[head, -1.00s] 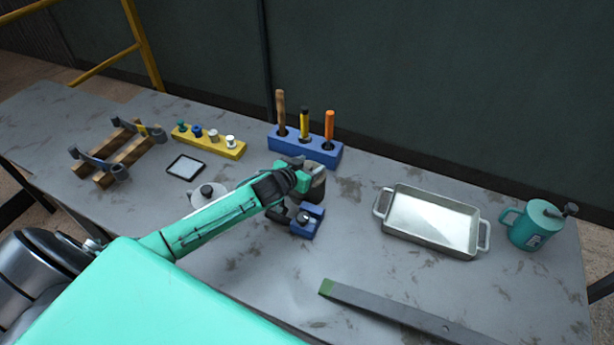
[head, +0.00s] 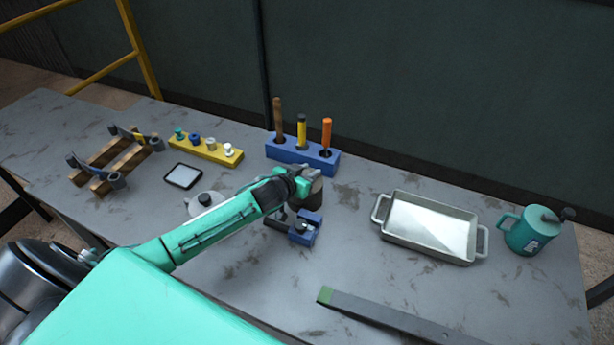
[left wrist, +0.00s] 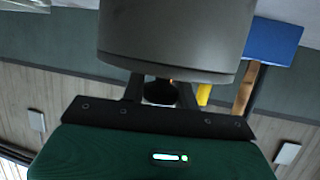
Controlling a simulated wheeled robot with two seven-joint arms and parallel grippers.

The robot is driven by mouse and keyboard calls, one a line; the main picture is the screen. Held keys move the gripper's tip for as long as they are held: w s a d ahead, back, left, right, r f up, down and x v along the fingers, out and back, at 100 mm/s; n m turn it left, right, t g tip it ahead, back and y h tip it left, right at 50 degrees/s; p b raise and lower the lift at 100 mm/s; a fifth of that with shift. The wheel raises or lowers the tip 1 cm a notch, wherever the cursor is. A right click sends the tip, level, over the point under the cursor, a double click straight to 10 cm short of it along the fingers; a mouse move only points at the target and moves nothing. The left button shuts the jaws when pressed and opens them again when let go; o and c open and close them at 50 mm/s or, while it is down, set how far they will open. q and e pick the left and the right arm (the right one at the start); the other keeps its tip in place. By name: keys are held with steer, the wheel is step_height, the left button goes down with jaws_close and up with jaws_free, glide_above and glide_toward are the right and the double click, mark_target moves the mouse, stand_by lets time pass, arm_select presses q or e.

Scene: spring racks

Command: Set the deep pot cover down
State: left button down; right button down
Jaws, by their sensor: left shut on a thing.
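My left gripper (head: 304,180) reaches in over the middle of the table. In the left wrist view, its fingers (left wrist: 160,90) are shut on a small black knob, which I take as the knob of the deep pot cover (left wrist: 168,72). The cover's rim shows as a thin edge at the end of a dark grey cylinder, the deep pot (left wrist: 175,30). The pot also shows in the head view (head: 308,197), partly hidden by the gripper. I cannot tell whether cover and pot touch. My right gripper is not in view.
A blue holder (head: 290,155) with upright tools stands close behind the gripper. A blue block (head: 305,230) is just in front. A white lidded piece (head: 201,207) lies left. A metal tray (head: 430,228) and green mug (head: 528,232) stand right.

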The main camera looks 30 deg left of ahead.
arm_select(q)
step_height(320, 180, up, 20)
steer(key=b, duration=0.2)
steer(key=shift+f, duration=0.15)
